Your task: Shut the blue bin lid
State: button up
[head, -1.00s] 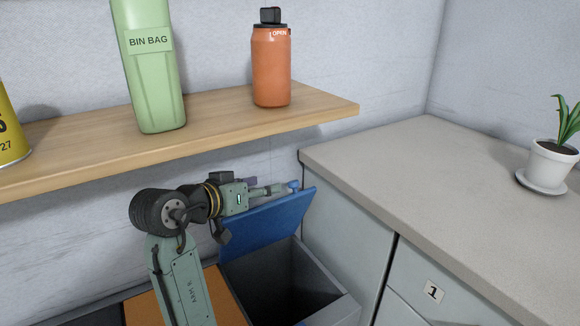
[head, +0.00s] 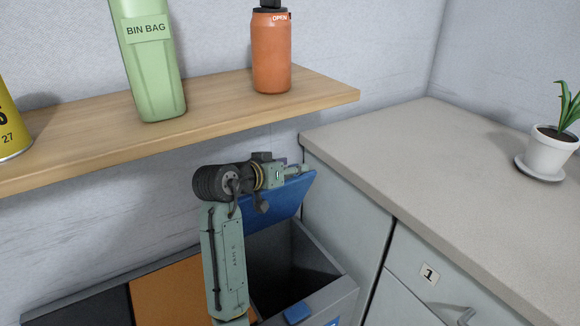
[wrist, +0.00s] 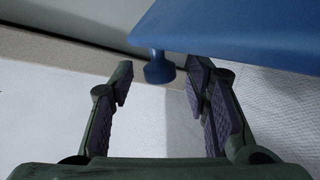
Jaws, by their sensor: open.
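The blue bin lid (head: 282,200) stands raised and tilted back over the open grey bin (head: 335,297) in the head view. In the wrist view the lid (wrist: 240,32) spans the upper right, with a blue knob (wrist: 159,68) on its edge. My gripper (head: 305,169) is at the lid's upper edge, partly hidden in the head view. In the wrist view my gripper (wrist: 163,85) is open, its purple-padded fingers apart. The knob shows between the fingertips, closer to the right finger; I cannot tell if they touch.
An orange lid (head: 170,295) and a black lid (head: 85,303) lie left of the open bin. A wooden shelf (head: 215,103) with a green bin-bag box (head: 150,60) and an orange bottle (head: 271,50) is above. A grey counter (head: 430,180) is on the right.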

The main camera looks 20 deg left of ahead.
jog(key=shift+c, duration=0.5)
grip_shut()
dwell(0.3)
